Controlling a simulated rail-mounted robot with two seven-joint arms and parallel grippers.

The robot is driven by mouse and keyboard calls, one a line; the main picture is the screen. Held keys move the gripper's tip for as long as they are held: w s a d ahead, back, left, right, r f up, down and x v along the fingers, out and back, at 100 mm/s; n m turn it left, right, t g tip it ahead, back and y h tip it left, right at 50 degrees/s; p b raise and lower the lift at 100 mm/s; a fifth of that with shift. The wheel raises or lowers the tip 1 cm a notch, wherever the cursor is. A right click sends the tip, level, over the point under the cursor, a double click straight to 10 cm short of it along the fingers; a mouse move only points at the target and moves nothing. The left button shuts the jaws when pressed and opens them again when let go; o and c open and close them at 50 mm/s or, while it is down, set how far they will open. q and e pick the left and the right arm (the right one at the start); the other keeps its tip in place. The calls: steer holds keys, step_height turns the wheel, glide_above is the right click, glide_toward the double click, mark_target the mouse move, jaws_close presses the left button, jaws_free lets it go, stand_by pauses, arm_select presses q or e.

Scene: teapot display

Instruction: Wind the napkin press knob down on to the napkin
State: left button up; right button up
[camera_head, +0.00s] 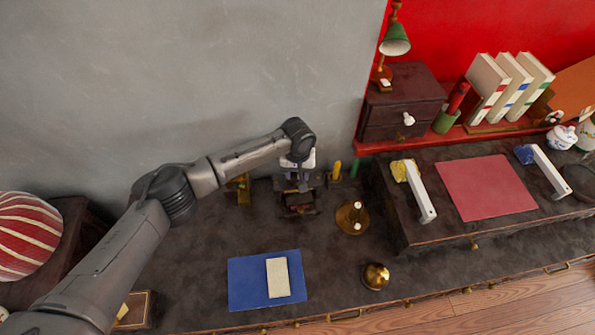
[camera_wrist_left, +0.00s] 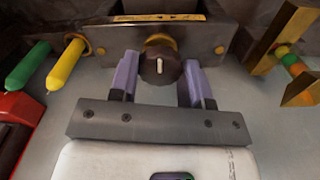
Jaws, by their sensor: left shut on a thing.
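The napkin press (camera_head: 298,205) is a small dark block device on the desk by the grey wall. Its dark round knob (camera_wrist_left: 162,66), with a pale mark on its face, shows in the left wrist view in front of the press's dark metal bar (camera_wrist_left: 118,38). My left gripper (camera_wrist_left: 160,78) has one purple finger on each side of the knob and is shut on it. In the head view my left gripper (camera_head: 297,175) reaches over the press and partly hides it. I cannot make out the napkin. My right gripper is in neither view.
A yellow handle (camera_wrist_left: 66,64) and a green handle (camera_wrist_left: 28,66) stick out left of the knob in the wrist view. A brass stand (camera_wrist_left: 287,50) is on the right. A brass dish (camera_head: 352,219) and blue folder (camera_head: 248,284) lie nearby on the desk.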

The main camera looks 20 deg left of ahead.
arm_select(q)
steer(key=shift+r+p, duration=0.15)
steer(key=shift+p, duration=0.25)
steer(key=m+p, duration=0.3)
steer(key=p, duration=0.3)
steer(key=shift+s+r, duration=0.1)
steer(key=shift+r, duration=0.05)
steer(key=shift+m+p, duration=0.65)
steer(key=shift+m, duration=0.45)
steer(key=m, duration=0.3)
steer(key=m+p, duration=0.1)
steer(key=m, duration=0.1)
steer(key=shift+f, duration=0.25)
steer(key=m, duration=0.5)
steer(key=shift+p, duration=0.3)
steer(key=m, duration=0.5)
steer(key=shift+m, duration=2.4)
